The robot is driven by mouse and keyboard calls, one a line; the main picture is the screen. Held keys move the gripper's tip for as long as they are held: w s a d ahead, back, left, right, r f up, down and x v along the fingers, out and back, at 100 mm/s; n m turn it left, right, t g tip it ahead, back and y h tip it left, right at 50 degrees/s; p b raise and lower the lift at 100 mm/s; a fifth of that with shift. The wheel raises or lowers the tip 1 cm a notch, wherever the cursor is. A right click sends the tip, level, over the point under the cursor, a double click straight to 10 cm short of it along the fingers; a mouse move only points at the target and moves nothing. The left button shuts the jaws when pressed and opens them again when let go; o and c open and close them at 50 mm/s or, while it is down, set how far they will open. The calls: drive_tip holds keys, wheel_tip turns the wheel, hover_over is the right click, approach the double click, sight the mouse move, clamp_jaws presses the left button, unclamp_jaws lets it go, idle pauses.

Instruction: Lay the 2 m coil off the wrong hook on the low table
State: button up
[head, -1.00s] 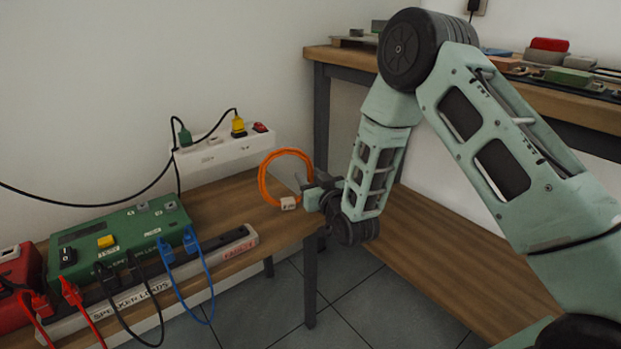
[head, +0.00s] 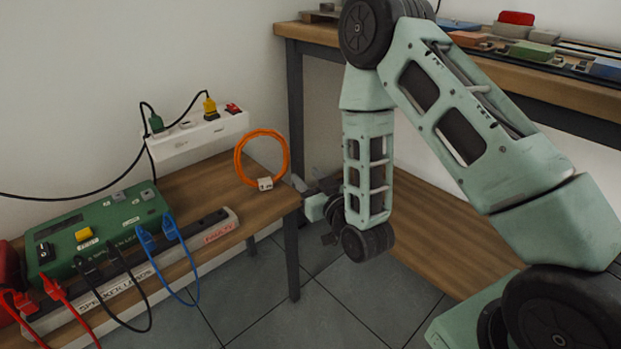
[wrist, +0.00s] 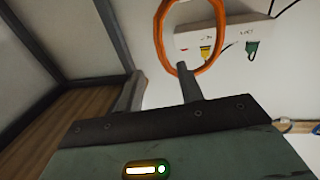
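The orange cable coil (head: 286,157) is a round loop with a small pale tag (head: 265,184) at its bottom, too small to read surely. It appears upright at the right end of the low wooden table (head: 262,205); how it is supported is unclear, and I can make out no hook. My gripper (head: 296,184) is just right of the coil. In the wrist view, its two fingers (wrist: 158,87) stand apart with nothing between them. The coil (wrist: 161,35) shows beyond the fingers, overlapping the right finger's tip in the picture; contact cannot be told.
A green box (head: 110,222) with cables and a long labelled strip (head: 190,240) fill the table's left part. A higher bench (head: 560,85) and a lower bare wooden surface (head: 430,235) lie to the right.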

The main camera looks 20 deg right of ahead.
drive_tip(key=s+a+r+n+g+y, duration=0.1)
drive_tip(key=s+a+n+g, duration=0.1)
drive_tip(key=s+a+g, duration=0.3)
drive_tip(key=s+a+r+n+g+y, duration=0.15)
drive_tip(key=a+g, duration=0.25)
drive_tip(key=a, duration=0.4)
drive_tip(key=s+d+r+n+g+h, duration=0.1)
drive_tip(key=s+r+g+h, duration=0.1)
drive_tip(key=s, duration=1)
drive_tip(key=s+d+r+n+g+h, duration=0.1)
drive_tip(key=s+r+g, duration=0.4)
drive_tip(key=s, duration=0.7)
drive_tip(key=shift+d+n+g+h, duration=0.2)
drive_tip(key=shift+n+g+h, duration=0.25)
drive_tip(key=shift+g, duration=0.55)
